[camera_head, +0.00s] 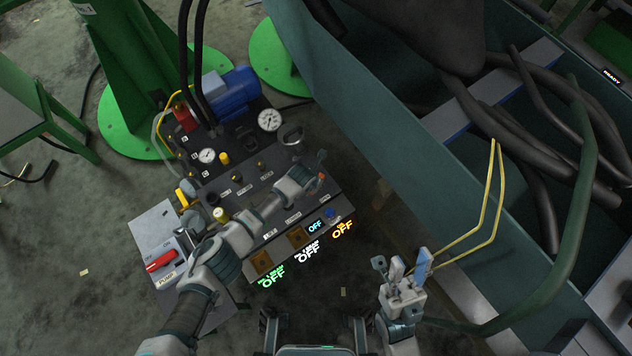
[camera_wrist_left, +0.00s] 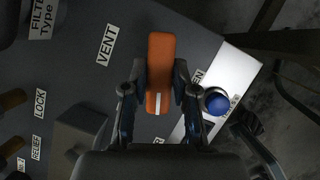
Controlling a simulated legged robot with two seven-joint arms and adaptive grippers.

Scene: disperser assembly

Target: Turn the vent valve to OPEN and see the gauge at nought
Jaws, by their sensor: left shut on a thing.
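The vent valve's orange handle (camera_wrist_left: 160,70) shows in the left wrist view beside a VENT label. A white line marks its lower end. A label ending in "EN" is partly hidden by a finger, right of the handle. My left gripper (camera_wrist_left: 158,88) is shut on the handle, one finger on each side. In the head view it reaches over the dark control panel (camera_head: 250,200), and only a bit of orange shows there. A large white gauge (camera_head: 269,120) and a smaller gauge (camera_head: 207,156) face up; their needles are too small to read.
A red pump switch (camera_head: 160,260) is on a grey box at the left. A yellow line (camera_head: 488,205) rises beside my right gripper. A large teal trough (camera_head: 400,150) with dark hoses fills the right.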

